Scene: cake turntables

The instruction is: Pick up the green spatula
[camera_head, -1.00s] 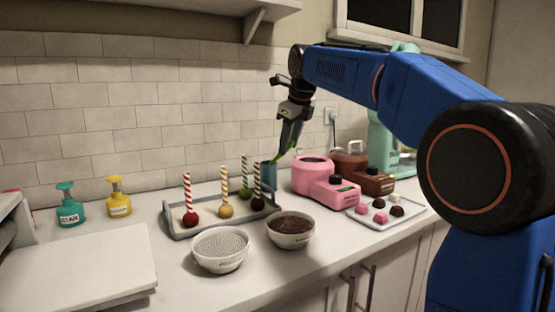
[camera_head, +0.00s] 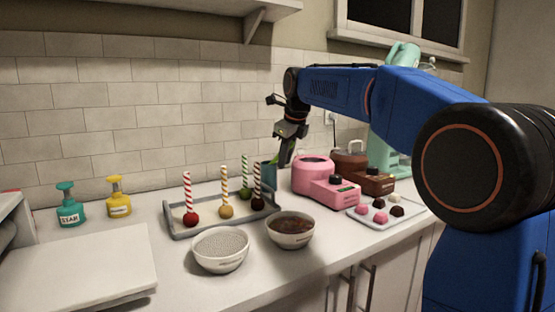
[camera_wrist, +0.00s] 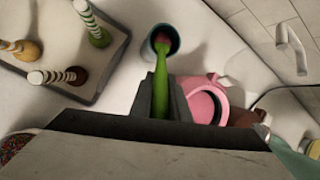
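The green spatula (camera_wrist: 161,75) stands in a teal cup (camera_wrist: 173,48), with its lower end inside the cup. In the wrist view its green handle runs up between the fingers of my gripper (camera_wrist: 162,105). The fingers are close together, and the green fills the narrow gap between them, so my gripper looks shut on the handle. In the head view my gripper (camera_head: 286,152) is just above the teal cup (camera_head: 268,172), at the back of the counter; the spatula is mostly hidden there.
A grey tray (camera_head: 180,232) with several striped-stick treats stands left of the cup. A pink machine (camera_head: 325,185) stands close on the right. Two bowls, one speckled (camera_head: 220,262) and one dark-filled (camera_head: 290,242), stand in front. The tiled wall is close behind.

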